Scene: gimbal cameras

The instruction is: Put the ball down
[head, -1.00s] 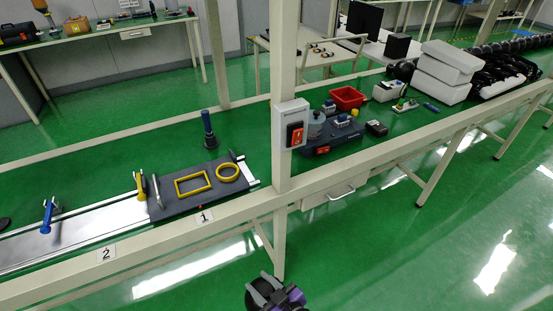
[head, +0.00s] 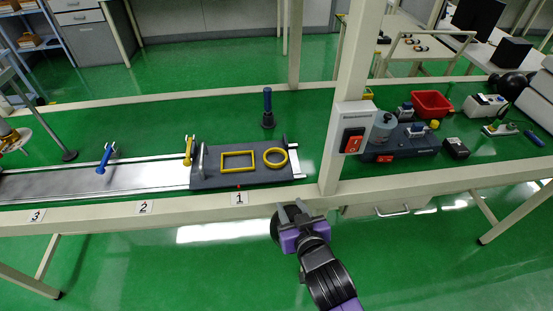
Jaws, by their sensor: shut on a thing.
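My gripper (head: 291,212), dark with a purple body behind it, is at the lower middle of the head view, in front of the long bench's cream front rail. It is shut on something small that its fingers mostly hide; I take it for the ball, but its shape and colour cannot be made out. A grey board (head: 243,176) lies on the bench behind the gripper, to its left. It bears a yellow rectangular frame (head: 237,153) and a yellow ring (head: 275,148).
A cream post (head: 352,80) with a switch box (head: 353,128) rises right of my gripper. Blue (head: 105,158) and yellow (head: 188,151) levers stand along the metal rail. A blue-handled post (head: 267,105) stands behind the board. A red bin (head: 432,104) and devices stand on the right.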

